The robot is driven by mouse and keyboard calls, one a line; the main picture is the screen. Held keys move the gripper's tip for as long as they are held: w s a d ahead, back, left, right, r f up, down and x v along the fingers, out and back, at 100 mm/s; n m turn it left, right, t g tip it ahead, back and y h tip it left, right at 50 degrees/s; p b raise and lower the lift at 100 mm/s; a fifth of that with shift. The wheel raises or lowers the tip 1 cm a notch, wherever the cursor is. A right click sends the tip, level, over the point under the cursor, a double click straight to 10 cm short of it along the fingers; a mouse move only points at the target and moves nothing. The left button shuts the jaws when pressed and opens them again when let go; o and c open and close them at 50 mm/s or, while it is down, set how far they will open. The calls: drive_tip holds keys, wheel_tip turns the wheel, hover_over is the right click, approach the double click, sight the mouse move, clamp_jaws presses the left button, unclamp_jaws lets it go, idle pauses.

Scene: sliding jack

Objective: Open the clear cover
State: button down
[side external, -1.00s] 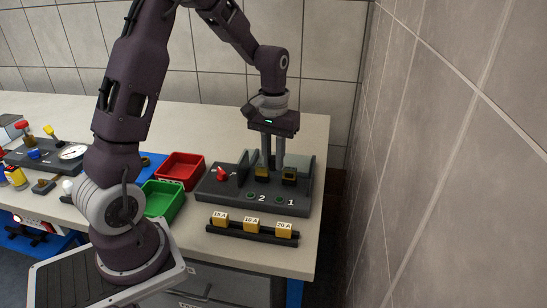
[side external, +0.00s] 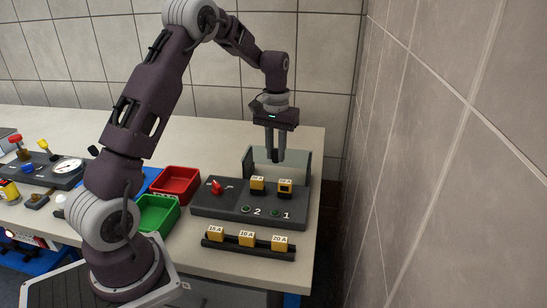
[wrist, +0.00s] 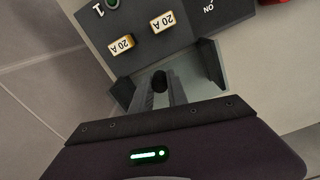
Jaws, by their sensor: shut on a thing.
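The clear cover (side external: 298,166) stands raised at the back of the dark fuse box (side external: 225,207), behind two yellow fuses (side external: 257,184) (side external: 285,186). The fuses are uncovered. My gripper (side external: 275,158) points down at the cover from above. In the wrist view, my gripper (wrist: 160,92) is shut on the cover's black knob (wrist: 159,79). The clear pane (wrist: 188,86) shows between two dark side pieces. My fingers hide part of the pane and knob.
A red switch (side external: 216,187) is on the box's left. A rack (side external: 248,249) with three yellow fuses lies in front. Red (side external: 175,184) and green (side external: 158,213) bins stand to the left. A tiled wall (side external: 430,150) rises at the right. The bench behind the box is clear.

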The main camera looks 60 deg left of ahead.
drive_tip(key=c, duration=1.3)
unclamp_jaws()
wheel_tip(320, 180, up, 7)
drive_tip(key=shift+r, duration=0.1)
